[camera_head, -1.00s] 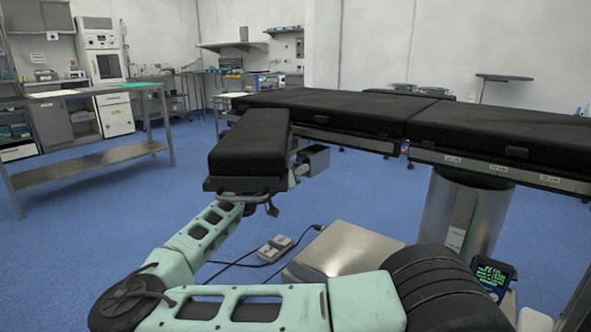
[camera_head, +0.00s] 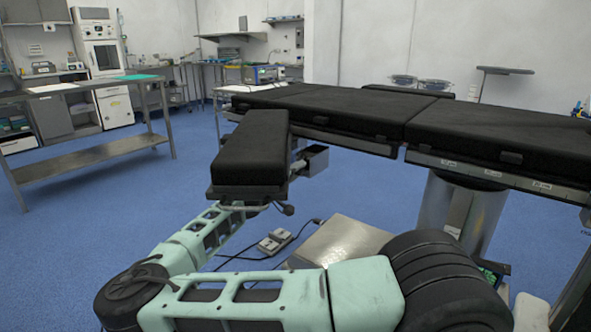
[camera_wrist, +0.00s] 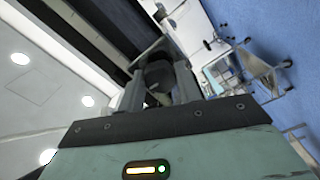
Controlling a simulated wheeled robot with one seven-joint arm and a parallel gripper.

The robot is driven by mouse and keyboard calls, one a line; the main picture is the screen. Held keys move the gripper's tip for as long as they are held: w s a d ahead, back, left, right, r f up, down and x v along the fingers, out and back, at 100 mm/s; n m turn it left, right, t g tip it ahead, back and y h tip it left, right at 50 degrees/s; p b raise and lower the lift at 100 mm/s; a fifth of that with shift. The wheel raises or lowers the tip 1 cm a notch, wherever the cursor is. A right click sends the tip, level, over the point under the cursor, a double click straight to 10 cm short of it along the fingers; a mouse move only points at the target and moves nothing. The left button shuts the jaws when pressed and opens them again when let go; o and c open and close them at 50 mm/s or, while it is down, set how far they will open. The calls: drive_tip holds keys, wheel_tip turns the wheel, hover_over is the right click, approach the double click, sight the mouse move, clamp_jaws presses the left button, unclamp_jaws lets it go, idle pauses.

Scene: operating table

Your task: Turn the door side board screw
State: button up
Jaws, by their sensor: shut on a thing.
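The black padded side board (camera_head: 250,148) juts from the near left side of the operating table (camera_head: 335,118). My gripper (camera_wrist: 158,70) is shut on a dark round knob (camera_wrist: 160,78), seemingly the board's screw, between its two grey fingers in the wrist view. In the head view, my pale green arm reaches up to the underside of the board's near end. My fingers and the gripped screw are largely hidden there. A small dark rounded piece (camera_head: 287,209) shows just below the board's near right corner; I cannot tell what it is.
A metal box (camera_head: 313,158) hangs beside the board's right side. The table's steel column (camera_head: 465,215) stands at right, with a base plate (camera_head: 340,243) and foot pedals (camera_head: 275,242) on the floor. The blue floor at left is open up to a steel workbench (camera_head: 95,160).

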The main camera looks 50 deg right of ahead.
drive_tip(key=shift+w+n, duration=0.1)
drive_tip(key=shift+n, duration=0.2)
drive_tip(key=o, duration=1)
drive_tip(key=shift+a, duration=0.15)
drive_tip(key=s+a+p, duration=0.1)
drive_tip(key=a, duration=1.6)
drive_tip(key=shift+s, duration=0.25)
drive_tip(key=shift+a, duration=0.1)
